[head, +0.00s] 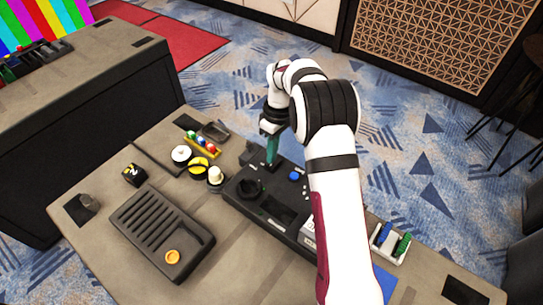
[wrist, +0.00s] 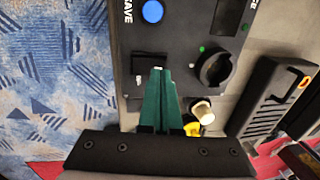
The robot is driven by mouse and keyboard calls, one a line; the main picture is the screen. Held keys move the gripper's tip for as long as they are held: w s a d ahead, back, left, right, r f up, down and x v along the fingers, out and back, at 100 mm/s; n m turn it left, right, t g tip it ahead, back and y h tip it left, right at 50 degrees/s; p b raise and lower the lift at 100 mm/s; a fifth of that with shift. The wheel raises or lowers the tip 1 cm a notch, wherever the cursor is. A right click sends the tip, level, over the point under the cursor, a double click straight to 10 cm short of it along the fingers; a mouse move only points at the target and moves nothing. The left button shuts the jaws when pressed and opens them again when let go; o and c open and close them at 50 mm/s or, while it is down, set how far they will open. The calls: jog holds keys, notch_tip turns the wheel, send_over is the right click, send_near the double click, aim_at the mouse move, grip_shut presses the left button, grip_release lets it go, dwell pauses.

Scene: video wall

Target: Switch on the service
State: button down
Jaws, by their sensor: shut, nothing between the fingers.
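A black control box (head: 236,196) stands on the grey desk, and its top fills the middle of the wrist view (wrist: 182,25). A dark square plate (wrist: 148,58) on it has a small pale piece (wrist: 138,80) at its edge; I cannot tell if this is a switch lever. A "CE" label end shows at the wrist view's top right, with the rest cut off. My gripper (head: 271,160) has teal fingers, closed together and empty. In the wrist view its tips (wrist: 158,70) overlap the plate; contact is unclear.
A round blue button (wrist: 152,11) and a black knob (wrist: 213,68) share the box. A slotted black tray (head: 160,225) with an orange disc, a white-topped cylinder (head: 215,175) and a tray of coloured pegs (head: 390,241) stand around it. Bare desk lies in front.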

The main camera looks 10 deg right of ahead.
aim_at(279, 160)
jog(key=shift+a+f, duration=0.1)
jog(key=shift+f, duration=0.65)
jog(key=shift+s+a+f, duration=0.1)
jog(key=shift+s+f, duration=0.05)
jog(key=shift+f, duration=0.1)
jog(key=shift+w+d+r, duration=0.2)
jog(key=shift+w+d, duration=0.35)
jog(key=shift+d, duration=0.05)
notch_tip(279, 160, up, 14)
jog(key=w+d, duration=0.1)
jog(key=shift+w+d, duration=0.25)
